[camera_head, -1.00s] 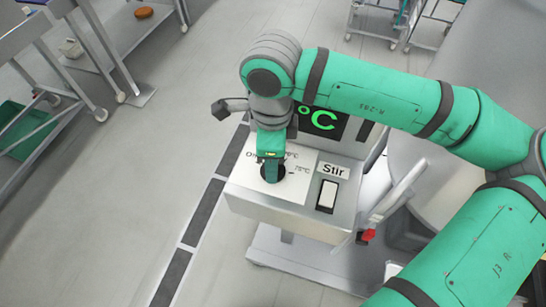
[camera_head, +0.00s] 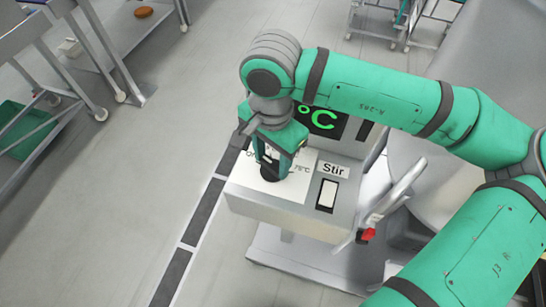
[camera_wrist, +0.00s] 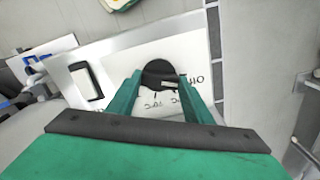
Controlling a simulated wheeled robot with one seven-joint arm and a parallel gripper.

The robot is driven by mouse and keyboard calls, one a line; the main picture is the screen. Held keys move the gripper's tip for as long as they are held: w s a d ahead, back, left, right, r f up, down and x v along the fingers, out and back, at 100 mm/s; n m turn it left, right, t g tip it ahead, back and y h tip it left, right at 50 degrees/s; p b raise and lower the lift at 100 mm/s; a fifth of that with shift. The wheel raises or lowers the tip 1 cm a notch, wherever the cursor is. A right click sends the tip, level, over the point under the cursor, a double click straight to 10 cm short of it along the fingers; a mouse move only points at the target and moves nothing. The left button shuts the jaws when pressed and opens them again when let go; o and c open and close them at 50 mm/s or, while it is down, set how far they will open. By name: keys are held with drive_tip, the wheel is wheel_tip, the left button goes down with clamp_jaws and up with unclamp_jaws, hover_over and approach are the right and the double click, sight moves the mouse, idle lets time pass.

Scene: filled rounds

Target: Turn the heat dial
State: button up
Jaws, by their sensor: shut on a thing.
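The heat dial is a round black knob (camera_head: 274,172) on the white panel of a grey control box (camera_head: 330,221). In the wrist view the dial (camera_wrist: 158,73) sits between the tips of my two green fingers. My gripper (camera_head: 274,167) points down from above and is shut on the dial. Temperature marks are printed around the dial; my gripper hides some of them. In the wrist view the printing is upside down and a pointer mark on the dial is hard to read.
A white Stir switch (camera_head: 327,194) is right of the dial. A green °C display (camera_head: 320,120) is behind, partly hidden by my arm. A grey lever with a red part (camera_head: 366,234) is at the box's right. Open floor (camera_head: 150,190) lies left.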

sight(272, 163)
drive_tip(key=shift+n, duration=0.8)
drive_tip(key=o, duration=1)
drive_tip(key=shift+o, duration=0.2)
drive_tip(key=shift+w, duration=0.1)
drive_tip(key=shift+d+r, duration=0.1)
drive_tip(key=shift+r, duration=0.4)
wheel_tip(272, 163, up, 10)
drive_tip(key=shift+f, duration=0.15)
